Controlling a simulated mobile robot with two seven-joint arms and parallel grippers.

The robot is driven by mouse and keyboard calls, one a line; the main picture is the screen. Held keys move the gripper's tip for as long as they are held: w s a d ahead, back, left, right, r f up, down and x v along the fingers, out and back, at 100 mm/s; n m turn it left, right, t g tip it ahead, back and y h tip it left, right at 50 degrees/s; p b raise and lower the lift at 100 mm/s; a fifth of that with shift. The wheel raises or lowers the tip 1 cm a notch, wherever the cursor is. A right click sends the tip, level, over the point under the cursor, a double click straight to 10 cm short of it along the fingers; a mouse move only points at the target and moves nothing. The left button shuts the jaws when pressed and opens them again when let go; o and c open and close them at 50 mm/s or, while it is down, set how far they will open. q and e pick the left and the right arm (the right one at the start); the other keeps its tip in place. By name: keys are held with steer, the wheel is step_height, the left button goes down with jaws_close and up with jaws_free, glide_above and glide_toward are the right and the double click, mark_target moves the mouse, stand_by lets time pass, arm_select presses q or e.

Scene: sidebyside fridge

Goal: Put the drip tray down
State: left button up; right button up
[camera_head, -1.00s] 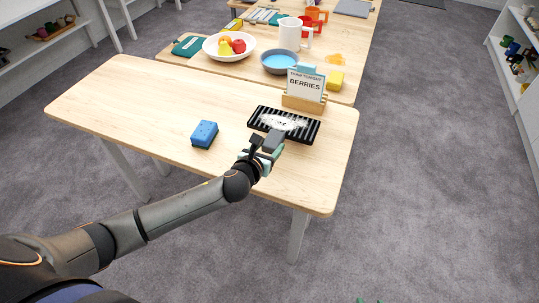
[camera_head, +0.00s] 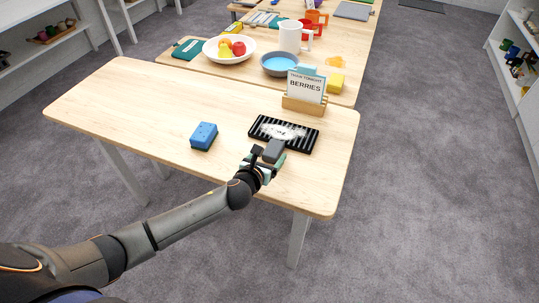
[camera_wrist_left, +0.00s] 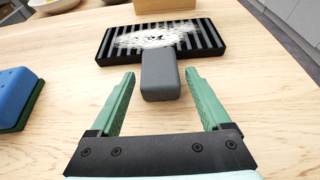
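The drip tray (camera_head: 292,143) is black and slatted, with white powder and dark bits on top and a grey handle (camera_wrist_left: 160,75) pointing toward me. It appears to lie flat on the near wooden table, right of the blue sponge (camera_head: 203,136). The tray (camera_wrist_left: 107,52) also shows ahead in the left wrist view. My left gripper (camera_head: 264,160) is at the handle. In the wrist view its green fingers (camera_wrist_left: 158,78) are wide apart, one on each side of the handle's end, with gaps on both sides. My right gripper is out of view.
A wooden stand with a "BERRIES" card (camera_head: 305,92) stands just behind the tray. The near table's left part is clear.

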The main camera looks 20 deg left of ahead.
arm_select(q)
steer(key=shift+o, duration=0.5)
steer(key=shift+r, duration=0.1)
steer(key=p+v, duration=0.1)
steer(key=v, duration=1)
steer(key=shift+p, duration=0.4)
steer(key=shift+s+r, duration=0.15)
steer(key=shift+s, duration=0.15)
steer(key=s+d+f+n+g+h, duration=0.1)
steer(key=s+f+n, duration=0.5)
steer(key=n, duration=1.1)
steer(key=s+d+f+n+g+h, duration=0.1)
steer(key=s+d+f+n+g, duration=0.1)
steer(key=s+f+n, duration=0.5)
steer(key=s+n+g, duration=0.1)
steer(key=s+n, duration=0.4)
steer(key=n, duration=0.5)
steer(key=shift+f, duration=0.2)
